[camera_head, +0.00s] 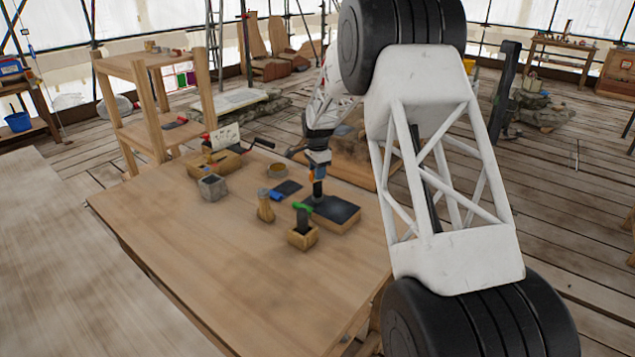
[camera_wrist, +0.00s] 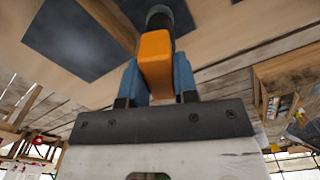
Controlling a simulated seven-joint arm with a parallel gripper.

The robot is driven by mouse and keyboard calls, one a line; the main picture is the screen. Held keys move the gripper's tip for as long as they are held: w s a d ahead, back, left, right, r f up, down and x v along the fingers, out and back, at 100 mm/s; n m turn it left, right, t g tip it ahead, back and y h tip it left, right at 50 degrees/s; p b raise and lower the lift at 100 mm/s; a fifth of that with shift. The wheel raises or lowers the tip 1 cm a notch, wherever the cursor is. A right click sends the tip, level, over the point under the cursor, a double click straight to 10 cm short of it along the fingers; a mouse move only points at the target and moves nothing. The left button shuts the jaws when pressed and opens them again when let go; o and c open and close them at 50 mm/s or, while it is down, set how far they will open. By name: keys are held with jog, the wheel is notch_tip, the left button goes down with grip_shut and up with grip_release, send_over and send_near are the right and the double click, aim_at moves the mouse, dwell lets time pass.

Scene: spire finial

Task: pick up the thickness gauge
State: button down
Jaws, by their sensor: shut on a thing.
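My gripper (camera_wrist: 156,84) is shut, its two blue fingers on either side of an orange-bodied tool with a dark round end, which I take to be the thickness gauge (camera_wrist: 155,58). In the head view my gripper (camera_head: 316,172) points down over the table, with a bit of the orange gauge (camera_head: 311,177) showing beside it. The gauge's dark end hangs down over a black-topped wooden block (camera_head: 340,212). I cannot tell whether it touches the block. My fingers hide part of the gauge.
On the wooden table (camera_head: 190,240) stand a wooden box (camera_head: 303,238) with a green-topped tool, a small wooden piece (camera_head: 265,207), a grey stone block (camera_head: 212,188) and a round dish (camera_head: 277,170). A dark flat pad (camera_head: 289,187) lies behind. The table's front left is clear.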

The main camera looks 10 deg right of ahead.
jog(key=shift+r, duration=0.15)
notch_tip(320, 180, up, 10)
jog(key=shift+f, duration=0.15)
dwell(0.4)
jog(key=shift+w+a, duration=0.1)
jog(key=shift+a, duration=0.05)
dwell(0.5)
